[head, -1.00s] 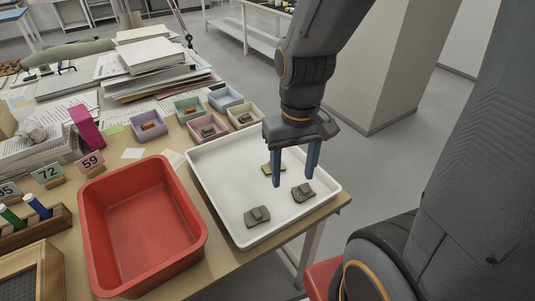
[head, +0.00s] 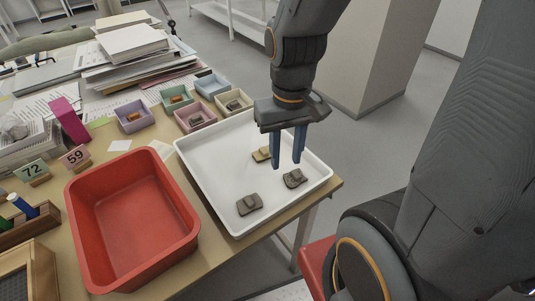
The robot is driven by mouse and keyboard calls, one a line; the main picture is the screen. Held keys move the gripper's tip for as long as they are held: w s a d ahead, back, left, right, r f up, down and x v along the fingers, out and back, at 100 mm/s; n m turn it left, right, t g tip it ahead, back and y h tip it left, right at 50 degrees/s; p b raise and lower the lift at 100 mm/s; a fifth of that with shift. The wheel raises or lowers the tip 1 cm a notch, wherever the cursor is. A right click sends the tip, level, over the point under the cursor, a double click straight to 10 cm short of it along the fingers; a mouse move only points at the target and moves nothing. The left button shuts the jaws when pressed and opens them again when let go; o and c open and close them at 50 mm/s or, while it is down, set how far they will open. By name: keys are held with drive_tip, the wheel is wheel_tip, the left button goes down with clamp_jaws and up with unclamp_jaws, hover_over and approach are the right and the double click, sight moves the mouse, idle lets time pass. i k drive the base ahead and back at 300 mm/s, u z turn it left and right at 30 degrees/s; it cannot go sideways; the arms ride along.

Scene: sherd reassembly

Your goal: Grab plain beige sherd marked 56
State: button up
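A white tray (head: 214,187) holds three sherds. One is yellowish beige (head: 261,155) toward the back, partly behind a finger of my gripper. A grey-brown sherd (head: 295,178) lies at the right, and another grey-brown sherd (head: 249,204) lies nearer the front. No number can be read on any of them. My gripper (head: 287,166) hangs over the tray with its two blue fingers apart and nothing between them. It appears above the space between the beige sherd and the right grey-brown sherd.
An empty red bin (head: 130,215) stands left of the tray. Small coloured boxes with pieces, such as a purple box (head: 133,118) and a pink box (head: 195,117), sit behind. Paper stacks (head: 135,55) fill the back.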

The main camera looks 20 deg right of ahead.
sight(263, 155)
drive_tip(key=z, duration=0.8)
drive_tip(key=k, duration=1.05)
drive_tip(key=z, duration=0.8)
drive_tip(key=i, duration=1)
drive_tip(key=u, duration=1)
drive_tip(key=i, duration=0.4)
drive_tip(key=u, duration=0.25)
